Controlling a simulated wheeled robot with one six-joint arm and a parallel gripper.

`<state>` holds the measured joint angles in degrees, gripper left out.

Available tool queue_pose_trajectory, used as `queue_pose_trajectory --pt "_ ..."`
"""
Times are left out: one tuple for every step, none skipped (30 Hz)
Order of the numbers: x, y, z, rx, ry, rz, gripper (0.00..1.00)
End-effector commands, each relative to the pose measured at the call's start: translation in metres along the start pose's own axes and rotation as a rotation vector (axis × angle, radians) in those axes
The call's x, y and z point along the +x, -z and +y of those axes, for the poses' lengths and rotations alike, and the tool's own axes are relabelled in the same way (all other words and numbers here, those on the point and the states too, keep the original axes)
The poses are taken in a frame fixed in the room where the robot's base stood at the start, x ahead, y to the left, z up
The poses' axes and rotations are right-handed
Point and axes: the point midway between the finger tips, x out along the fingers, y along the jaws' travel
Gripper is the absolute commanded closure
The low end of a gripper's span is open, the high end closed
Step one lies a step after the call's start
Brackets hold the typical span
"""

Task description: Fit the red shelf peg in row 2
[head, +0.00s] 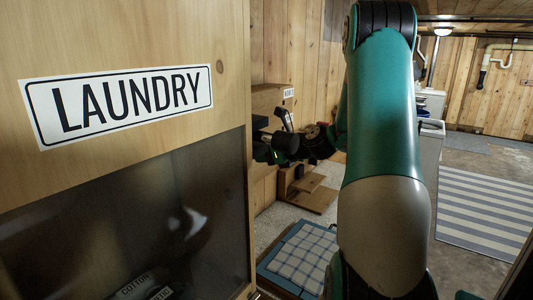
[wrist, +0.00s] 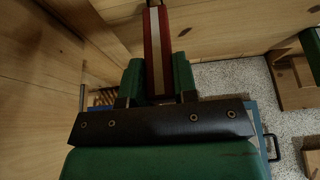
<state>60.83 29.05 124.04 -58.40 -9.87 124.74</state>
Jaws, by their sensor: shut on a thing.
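The red peg (wrist: 152,45) is in the wrist view, a long red piece with a pale stripe along its middle. My gripper (wrist: 157,75) has its two green fingers on either side of it and is shut on it. The peg points away from the gripper towards the wooden panels at the top. In the head view my gripper (head: 283,147) is small and dark, beside the edge of the laundry cabinet. The peg's colour cannot be made out there. I cannot tell row 2 or its hole in either view.
The laundry cabinet (head: 128,60) fills the left of the head view. A blue-framed checked pad (head: 302,255) lies on the floor below my gripper. Small wooden steps (head: 308,190) stand behind it. A striped rug (head: 485,210) lies at the right.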

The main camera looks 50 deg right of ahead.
Motion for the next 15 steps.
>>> queue_pose_trajectory --pt "0.001 -0.001 0.0 0.0 -0.001 0.0 1.0" --pt "0.002 -0.002 0.0 0.0 -0.001 0.0 1.0" --pt "0.003 -0.002 0.0 0.0 -0.001 0.0 1.0" --pt "0.003 -0.003 0.0 0.0 -0.001 0.0 1.0" --pt "0.004 -0.003 0.0 0.0 -0.001 0.0 1.0" --pt "0.005 -0.003 0.0 0.0 -0.001 -0.001 1.0" --pt "0.005 -0.004 0.0 0.0 0.0 -0.001 1.0" --pt "0.006 -0.004 0.0 0.0 0.0 -0.001 1.0" --pt "0.007 -0.004 0.0 0.0 0.0 -0.001 1.0" --pt "0.008 -0.004 0.0 0.0 0.0 -0.001 1.0" --pt "0.009 -0.005 0.0 0.0 0.0 -0.001 1.0" --pt "0.01 -0.005 0.0 0.0 0.0 -0.001 1.0" --pt "0.01 -0.005 0.0 0.0 -0.001 -0.001 1.0" --pt "0.011 -0.006 0.0 -0.001 -0.001 -0.001 1.0" --pt "0.012 -0.006 0.0 -0.001 -0.001 -0.001 1.0"
